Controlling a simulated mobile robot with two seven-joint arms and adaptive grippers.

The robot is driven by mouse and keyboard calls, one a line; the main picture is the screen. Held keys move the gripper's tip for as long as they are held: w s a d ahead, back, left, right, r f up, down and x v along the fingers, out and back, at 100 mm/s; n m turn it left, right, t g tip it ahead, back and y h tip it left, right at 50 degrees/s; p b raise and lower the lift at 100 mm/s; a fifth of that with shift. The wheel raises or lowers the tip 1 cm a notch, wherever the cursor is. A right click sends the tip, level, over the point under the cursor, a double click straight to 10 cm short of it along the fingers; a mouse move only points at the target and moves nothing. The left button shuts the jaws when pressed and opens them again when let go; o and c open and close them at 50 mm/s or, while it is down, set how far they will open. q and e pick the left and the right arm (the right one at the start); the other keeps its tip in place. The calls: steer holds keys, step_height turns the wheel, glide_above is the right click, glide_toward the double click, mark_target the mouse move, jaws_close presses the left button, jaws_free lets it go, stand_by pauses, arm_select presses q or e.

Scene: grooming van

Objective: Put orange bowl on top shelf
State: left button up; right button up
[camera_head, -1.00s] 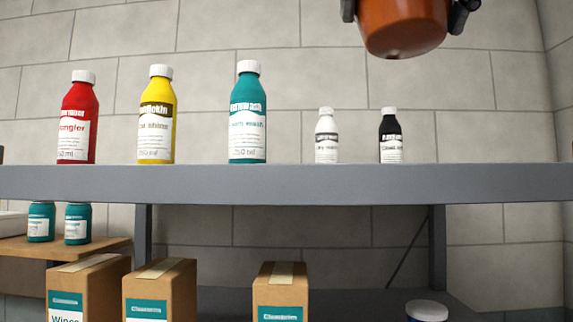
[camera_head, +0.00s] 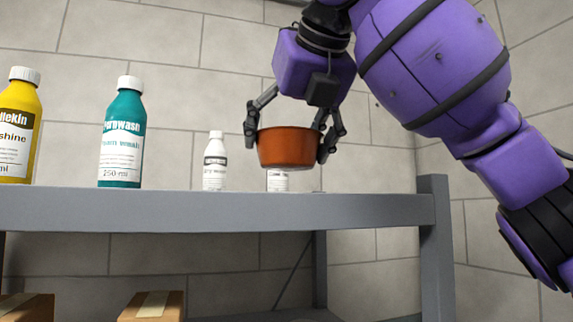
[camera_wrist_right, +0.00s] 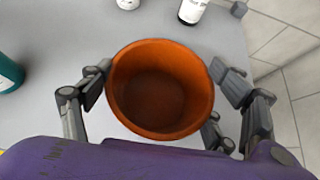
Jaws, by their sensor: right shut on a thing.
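The orange bowl (camera_head: 288,150) is upright and held above the grey top shelf (camera_head: 200,210) in the head view. My right gripper (camera_head: 290,140) is shut on it, with fingers on both sides of its wall. In the right wrist view the empty inside of the bowl (camera_wrist_right: 160,90) shows between the fingers, with the shelf surface (camera_wrist_right: 60,30) below. The bowl partly hides a small bottle (camera_head: 278,182) behind it in the head view. My left gripper is not in view.
A white bottle (camera_head: 215,163), a teal bottle (camera_head: 121,135) and a yellow bottle (camera_head: 18,128) stand on the shelf left of the bowl. The shelf's right post (camera_head: 434,240) rises at its end. Boxes (camera_head: 152,306) sit below.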

mark_target(286, 166)
steer(key=f, duration=0.1)
steer(key=w+f, duration=0.1)
steer(key=f, duration=0.1)
steer(key=shift+a+f, duration=0.1)
steer(key=shift+f, duration=0.45)
steer(key=shift+s, duration=0.1)
steer(key=shift+f, duration=0.15)
steer(key=o, duration=1.3)
